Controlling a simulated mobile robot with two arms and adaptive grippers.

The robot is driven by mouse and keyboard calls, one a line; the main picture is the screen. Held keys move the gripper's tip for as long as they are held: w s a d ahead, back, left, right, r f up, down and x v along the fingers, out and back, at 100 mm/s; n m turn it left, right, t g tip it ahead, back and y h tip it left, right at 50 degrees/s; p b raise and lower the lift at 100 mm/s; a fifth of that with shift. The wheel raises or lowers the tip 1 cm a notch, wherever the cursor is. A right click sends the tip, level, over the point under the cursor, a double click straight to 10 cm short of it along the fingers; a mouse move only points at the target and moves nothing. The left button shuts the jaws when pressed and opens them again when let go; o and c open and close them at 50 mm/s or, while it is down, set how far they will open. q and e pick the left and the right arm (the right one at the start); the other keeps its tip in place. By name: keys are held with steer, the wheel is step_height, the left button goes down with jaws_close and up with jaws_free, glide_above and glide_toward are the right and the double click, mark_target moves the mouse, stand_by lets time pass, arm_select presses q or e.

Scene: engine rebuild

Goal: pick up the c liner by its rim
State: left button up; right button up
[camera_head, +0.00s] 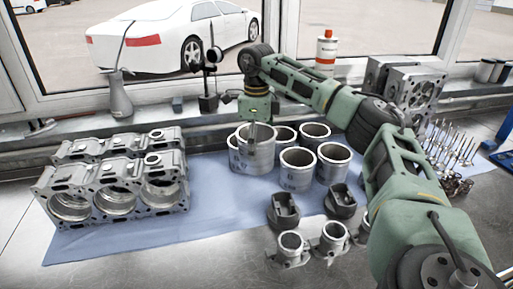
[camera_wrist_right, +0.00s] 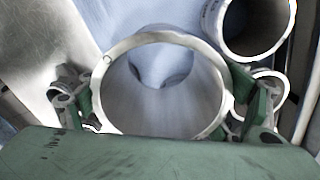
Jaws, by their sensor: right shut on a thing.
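A grey metal cylinder liner (camera_head: 258,160) is at the left of the liner group on the blue cloth, beneath my right gripper (camera_head: 256,128). In the right wrist view the liner's round rim (camera_wrist_right: 160,38) faces the camera, and I look down its open bore. My right gripper's green fingers (camera_wrist_right: 164,103) stand on either side of the rim and are shut on the liner. I cannot read its letter mark. The liner looks upright, and I cannot tell whether it has left the cloth. My left gripper is not in view.
Other liners (camera_head: 297,170) stand close on the right; one (camera_wrist_right: 256,25) shows near the right finger. An engine block (camera_head: 115,180) is at left on the blue cloth (camera_head: 215,215). Pistons (camera_head: 284,208) and small flanged parts (camera_head: 291,245) lie in front. Clear cloth lies between block and liners.

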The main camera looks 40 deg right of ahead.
step_height(320, 180, up, 10)
steer(key=p, duration=0.9)
steer(key=shift+f, duration=0.15)
stand_by(0.6)
